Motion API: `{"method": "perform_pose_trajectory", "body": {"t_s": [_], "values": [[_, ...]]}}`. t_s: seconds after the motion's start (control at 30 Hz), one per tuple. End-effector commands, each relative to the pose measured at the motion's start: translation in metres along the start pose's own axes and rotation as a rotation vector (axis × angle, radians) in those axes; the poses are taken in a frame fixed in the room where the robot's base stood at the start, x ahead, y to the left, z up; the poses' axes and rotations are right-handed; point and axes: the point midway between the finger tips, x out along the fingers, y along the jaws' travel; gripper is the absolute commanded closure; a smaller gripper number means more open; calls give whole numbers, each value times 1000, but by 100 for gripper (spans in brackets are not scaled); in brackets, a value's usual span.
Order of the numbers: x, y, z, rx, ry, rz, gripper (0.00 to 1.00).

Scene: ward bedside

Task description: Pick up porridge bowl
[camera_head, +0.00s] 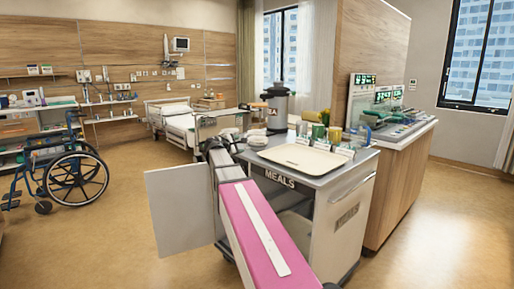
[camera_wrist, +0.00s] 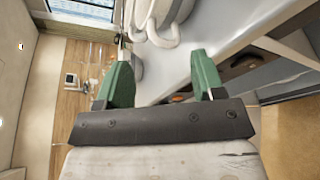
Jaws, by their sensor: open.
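My gripper (camera_wrist: 162,66) shows in the wrist view with its two green fingers apart and nothing between them. Beyond the fingertips, white rounded crockery (camera_wrist: 163,38) stands at the edge of the pale cart top, cut off by the top of the picture. In the head view, small white crockery (camera_head: 257,138) sits at the cart's left end, beside the grey urn (camera_head: 278,108). I cannot tell which piece is the porridge bowl. My arm reaches toward this end of the cart in the head view, and hides part of it.
The meals cart (camera_head: 322,181) carries a cream tray (camera_head: 304,161) and several small containers behind it. A wooden-sided counter (camera_head: 398,180) with devices stands to the right. A wheelchair (camera_head: 75,178) is at the left and a bed (camera_head: 190,120) behind. Floor between them is clear.

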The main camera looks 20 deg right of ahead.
Motion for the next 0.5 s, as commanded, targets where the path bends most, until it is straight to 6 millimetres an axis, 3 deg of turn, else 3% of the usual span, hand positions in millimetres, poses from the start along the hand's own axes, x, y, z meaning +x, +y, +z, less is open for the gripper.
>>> {"method": "perform_pose_trajectory", "body": {"t_s": [0.27, 0.5], "values": [[22, 0, 3, 2, -1, -1, 38], [54, -1, 9, 2, 0, -2, 38]]}}
